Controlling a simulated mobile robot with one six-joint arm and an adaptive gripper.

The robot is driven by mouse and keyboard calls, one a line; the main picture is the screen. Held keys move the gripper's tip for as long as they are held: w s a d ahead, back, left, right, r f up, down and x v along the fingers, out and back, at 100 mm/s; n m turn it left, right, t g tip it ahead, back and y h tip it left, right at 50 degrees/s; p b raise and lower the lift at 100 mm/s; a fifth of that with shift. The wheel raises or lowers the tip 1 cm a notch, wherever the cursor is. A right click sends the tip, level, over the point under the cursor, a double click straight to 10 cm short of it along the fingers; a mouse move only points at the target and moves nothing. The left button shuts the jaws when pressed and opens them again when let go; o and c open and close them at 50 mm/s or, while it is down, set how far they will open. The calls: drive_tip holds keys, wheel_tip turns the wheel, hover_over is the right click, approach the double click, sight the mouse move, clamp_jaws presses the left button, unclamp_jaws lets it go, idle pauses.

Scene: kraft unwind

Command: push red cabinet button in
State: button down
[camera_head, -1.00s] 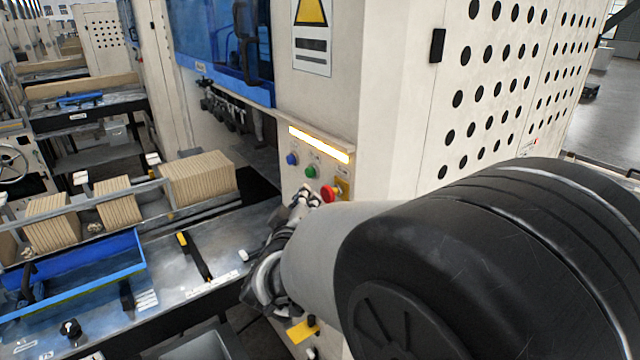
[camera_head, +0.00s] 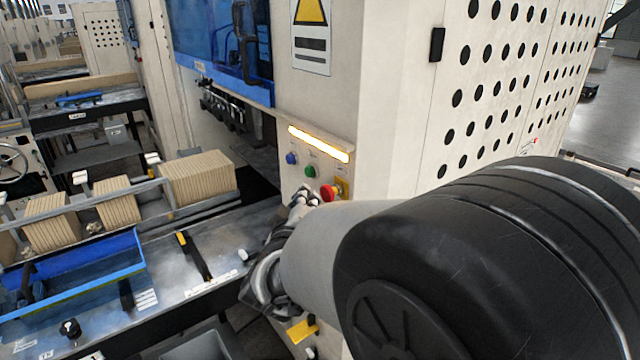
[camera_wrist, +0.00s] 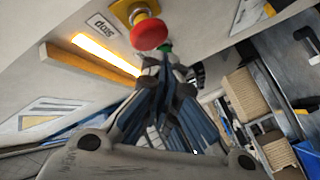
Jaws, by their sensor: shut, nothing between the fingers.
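The red button (camera_head: 328,193) sits on a yellow base on the cream cabinet's front panel, below a lit amber strip. It also shows in the wrist view as a red mushroom head (camera_wrist: 150,33) on its yellow base. My gripper (camera_head: 304,197) is shut and empty, just left of the red button in the head view. In the wrist view my gripper's fingertips (camera_wrist: 165,62) are close below the red head. I cannot tell whether they touch it. A green button (camera_head: 310,171) and a blue button (camera_head: 291,158) are up and left of it.
The amber light strip (camera_head: 319,144) is above the buttons. A metal work table with a blue tray (camera_head: 80,272) and stacks of brown cardboard (camera_head: 198,178) lies to the left. A blue machine window (camera_head: 222,50) is above.

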drive_tip(key=shift+d, duration=0.1)
drive_tip(key=shift+w+d, duration=0.25)
drive_tip(key=shift+d, duration=0.05)
drive_tip(key=shift+w+d, duration=0.35)
drive_tip(key=shift+d, duration=0.1)
idle(1.1)
drive_tip(key=shift+s+a, duration=0.1)
drive_tip(key=shift+s+a+p, duration=0.4)
drive_tip(key=shift+s+a, duration=0.15)
drive_tip(key=shift+a, duration=0.25)
drive_tip(key=s+a, duration=0.1)
drive_tip(key=a, duration=0.1)
drive_tip(key=s+a+p, duration=0.1)
drive_tip(key=a, duration=0.1)
drive_tip(key=shift+s+p, duration=0.3)
drive_tip(key=shift+s, duration=0.1)
